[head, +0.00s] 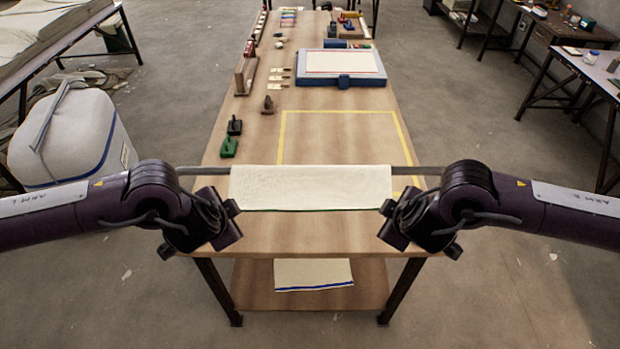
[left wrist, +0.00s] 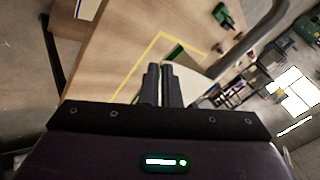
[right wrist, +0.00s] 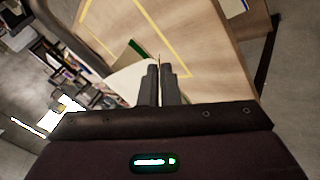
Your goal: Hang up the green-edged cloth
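The cream green-edged cloth (head: 310,186) spans the middle of the grey rail (head: 205,170) at the table's near end and hides that part of it. Its thin green edge runs along the bottom, towards me. My left gripper (head: 233,207) is at the cloth's lower left corner and my right gripper (head: 387,207) at its lower right corner. The fingers look closed on the cloth in the left wrist view (left wrist: 159,68) and the right wrist view (right wrist: 160,68). The cloth's far side is hidden.
A yellow rectangle (head: 340,111) marks the wooden table (head: 350,235). Behind it, a red-edged cloth (head: 342,62) lies on a blue board (head: 325,80). Green (head: 228,147) and black (head: 235,126) blocks stand at the left edge. A blue-edged cloth (head: 313,272) lies on the lower shelf (head: 370,285).

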